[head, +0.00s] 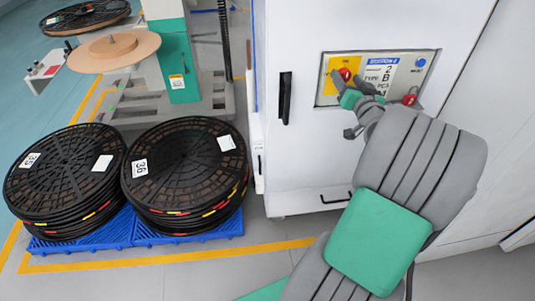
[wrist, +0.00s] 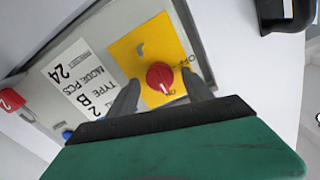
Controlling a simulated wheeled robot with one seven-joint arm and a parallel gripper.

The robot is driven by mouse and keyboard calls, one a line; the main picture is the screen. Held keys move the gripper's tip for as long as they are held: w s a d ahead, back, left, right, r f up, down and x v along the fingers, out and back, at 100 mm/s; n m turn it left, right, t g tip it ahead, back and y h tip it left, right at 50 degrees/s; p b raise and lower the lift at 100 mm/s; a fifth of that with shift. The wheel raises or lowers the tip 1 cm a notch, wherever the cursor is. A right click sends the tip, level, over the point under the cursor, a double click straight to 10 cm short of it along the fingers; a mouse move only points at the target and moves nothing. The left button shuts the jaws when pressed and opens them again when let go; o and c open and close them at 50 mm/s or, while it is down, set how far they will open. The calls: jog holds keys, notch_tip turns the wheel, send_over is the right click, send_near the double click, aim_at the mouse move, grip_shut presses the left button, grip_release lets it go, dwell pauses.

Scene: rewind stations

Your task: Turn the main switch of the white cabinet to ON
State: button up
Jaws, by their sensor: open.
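The white cabinet (head: 300,40) carries a control panel (head: 328,60) with a yellow plate. The main switch, a red rotary knob, sits on that plate in the head view (head: 346,74) and shows clearly in the wrist view (wrist: 160,77). Small lettering surrounds the knob; its exact setting is hard to read. My gripper (head: 350,95) is in front of the panel at the knob. In the wrist view its two dark fingers (wrist: 160,94) are open, one on each side of the knob. I cannot tell whether they touch it.
A black door handle (head: 285,98) is left of the panel. Stacked black reels (head: 185,165) stand on blue pallets (head: 215,228) at left. Floor before the cabinet is clear.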

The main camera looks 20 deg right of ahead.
jog(key=n, duration=0.5)
jog(key=shift+r+p, duration=0.15)
jog(key=shift+p, duration=0.25)
jog(key=b+v, duration=0.1)
jog(key=v, duration=0.6)
jog(key=w+a+f+n+g+y, duration=0.1)
jog(key=a+f, duration=0.1)
jog(key=a, duration=0.3)
jog(key=w+a+f+n+g+y, duration=0.1)
jog(key=w+a+f+g+y, duration=0.1)
jog(key=a, duration=0.3)
jog(key=w+a+f+n+g+y, duration=0.1)
jog(key=w+a+f+y, duration=0.1)
jog(key=a, duration=0.3)
jog(key=shift+f, duration=0.6)
jog(key=s+a+f+g, duration=0.1)
jog(key=a+f+g, duration=0.1)
jog(key=a, duration=0.3)
jog(key=s+a+f+g+y, duration=0.1)
jog(key=s+a+f+g, duration=0.1)
jog(key=a, duration=0.3)
jog(key=shift+s+a+f+g+p, duration=0.25)
jog(key=shift+a+f+g+p, duration=0.15)
jog(key=shift+f+g, duration=0.35)
